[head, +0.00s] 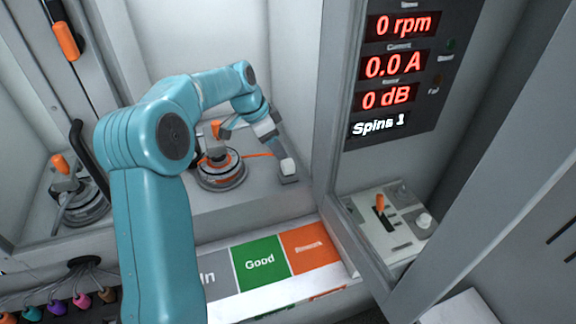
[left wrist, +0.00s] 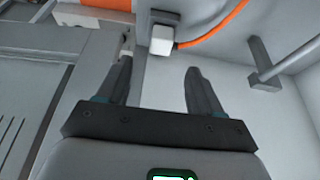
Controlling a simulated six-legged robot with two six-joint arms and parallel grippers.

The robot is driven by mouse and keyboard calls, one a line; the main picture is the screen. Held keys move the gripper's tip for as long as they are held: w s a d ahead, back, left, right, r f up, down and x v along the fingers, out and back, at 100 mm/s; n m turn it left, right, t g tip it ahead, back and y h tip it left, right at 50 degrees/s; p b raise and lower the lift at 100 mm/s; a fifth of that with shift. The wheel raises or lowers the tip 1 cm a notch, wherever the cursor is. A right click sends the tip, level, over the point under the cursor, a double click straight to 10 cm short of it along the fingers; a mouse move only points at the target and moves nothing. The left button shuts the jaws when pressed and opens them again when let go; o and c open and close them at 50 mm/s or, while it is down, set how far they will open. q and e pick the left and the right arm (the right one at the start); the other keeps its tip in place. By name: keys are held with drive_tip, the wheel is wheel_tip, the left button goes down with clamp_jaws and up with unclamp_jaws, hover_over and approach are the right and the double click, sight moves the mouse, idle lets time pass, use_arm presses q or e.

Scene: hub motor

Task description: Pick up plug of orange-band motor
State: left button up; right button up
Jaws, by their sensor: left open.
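The orange-band motor (head: 221,171) sits on the grey bench inside the booth. Its orange cable (head: 258,155) runs right to a white plug (head: 288,166), which rests at a small grey block (head: 289,179). My left gripper (head: 279,147) is just above and behind the plug, pointing down. In the left wrist view my left gripper (left wrist: 160,66) is open and empty. The white plug (left wrist: 161,40) shows beyond the fingertips, roughly between them, with the orange cable (left wrist: 215,28) leading right. Contact with the plug is not visible. My right gripper is not in view.
Another motor (head: 80,200) stands at the left. A control panel (head: 385,222) with an orange lever is at the right, below red displays (head: 390,65). Grey, green "Good" (head: 260,262) and orange zones line the front. Several coloured plugs (head: 80,300) hang at lower left.

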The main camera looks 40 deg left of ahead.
sight(287, 162)
use_arm(q)
drive_tip(key=x, duration=0.3)
drive_tip(key=shift+w+f, duration=0.2)
drive_tip(key=shift+f, duration=0.05)
drive_tip(key=shift+d+f, duration=0.25)
drive_tip(key=shift+f, duration=0.15)
drive_tip(key=p+x, duration=0.1)
drive_tip(key=x, duration=0.4)
drive_tip(key=shift+w+a+f+p, duration=0.1)
drive_tip(key=shift+w+a+p, duration=0.1)
drive_tip(key=shift+p, duration=0.2)
drive_tip(key=shift+s, duration=0.15)
drive_tip(key=c, duration=1.1)
